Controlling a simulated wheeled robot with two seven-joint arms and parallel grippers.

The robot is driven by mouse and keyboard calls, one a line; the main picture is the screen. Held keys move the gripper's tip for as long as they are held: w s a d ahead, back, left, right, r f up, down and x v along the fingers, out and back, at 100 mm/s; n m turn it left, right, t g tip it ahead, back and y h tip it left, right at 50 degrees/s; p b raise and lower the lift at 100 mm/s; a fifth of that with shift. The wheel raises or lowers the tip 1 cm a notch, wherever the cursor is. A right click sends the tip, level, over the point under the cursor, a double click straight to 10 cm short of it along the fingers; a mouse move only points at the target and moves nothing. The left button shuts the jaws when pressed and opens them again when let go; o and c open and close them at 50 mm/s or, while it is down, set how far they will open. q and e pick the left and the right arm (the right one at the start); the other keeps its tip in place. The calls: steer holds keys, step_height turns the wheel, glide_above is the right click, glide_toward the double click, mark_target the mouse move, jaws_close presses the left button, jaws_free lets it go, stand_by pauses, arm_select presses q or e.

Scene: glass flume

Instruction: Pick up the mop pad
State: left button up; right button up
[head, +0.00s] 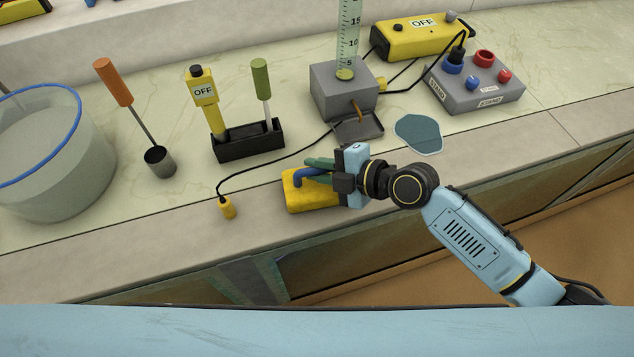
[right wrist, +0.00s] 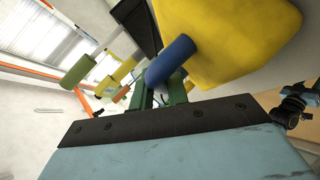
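The mop pad (head: 308,199) is a yellow block with a blue bent handle, near the front edge of the counter. It fills the upper right of the right wrist view (right wrist: 240,40). My right gripper (head: 318,171) reaches in from the right, with its green fingers on either side of the blue handle. In the right wrist view the handle fills the gap between the fingers, and the gripper looks shut on it. The fingers and palm hide part of the handle and pad. I cannot see clear space under the pad. My left gripper is not in view.
A yellow plug (head: 227,208) on a black cord lies left of the pad. A blue-grey patch (head: 419,133) lies right of the gripper.

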jaws_close()
